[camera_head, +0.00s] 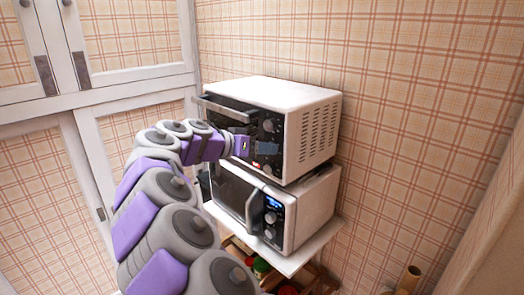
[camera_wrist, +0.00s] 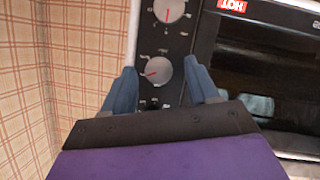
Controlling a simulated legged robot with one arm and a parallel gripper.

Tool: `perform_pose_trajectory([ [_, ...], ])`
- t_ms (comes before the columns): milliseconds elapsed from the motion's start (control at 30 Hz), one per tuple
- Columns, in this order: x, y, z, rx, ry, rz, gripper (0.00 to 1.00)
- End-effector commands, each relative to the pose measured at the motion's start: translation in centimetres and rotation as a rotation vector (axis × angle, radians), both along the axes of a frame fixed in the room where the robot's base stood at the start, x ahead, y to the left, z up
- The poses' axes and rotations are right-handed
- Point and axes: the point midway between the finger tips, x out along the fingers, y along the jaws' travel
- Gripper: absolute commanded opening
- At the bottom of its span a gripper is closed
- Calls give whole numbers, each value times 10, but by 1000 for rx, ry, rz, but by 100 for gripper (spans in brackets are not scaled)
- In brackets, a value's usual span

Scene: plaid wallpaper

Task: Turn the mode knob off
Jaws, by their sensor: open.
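A white toaster oven (camera_head: 318,128) sits on top of a microwave, with a dark control panel on its front right. In the wrist view, a round silver knob (camera_wrist: 158,71) with a red pointer mark sits between my open fingers. A second, similar knob (camera_wrist: 168,9) is higher in that picture, cut by the top edge. The print around the knobs is too small to read, so I cannot tell which one is the mode knob. My gripper (camera_wrist: 162,72) is open, one finger on each side of the nearer knob; contact is unclear. In the head view my gripper (camera_head: 256,146) is at the panel and hides part of it.
The microwave (camera_head: 308,212) with a lit blue display stands below on a white shelf (camera_head: 290,262). Jars are under the shelf. The oven's door handle (camera_head: 228,108) sticks out near my arm. White cabinets (camera_head: 135,75) stand at left; plaid wall is behind.

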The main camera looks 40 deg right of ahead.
Motion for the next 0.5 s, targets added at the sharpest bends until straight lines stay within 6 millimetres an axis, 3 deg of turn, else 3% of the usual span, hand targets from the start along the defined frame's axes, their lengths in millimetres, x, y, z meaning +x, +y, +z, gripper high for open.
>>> perform_pose_trajectory([
  [400, 0, -8, -3, -1, 0, 1, 59],
  [500, 0, -8, -3, -1, 0, 1, 50],
])
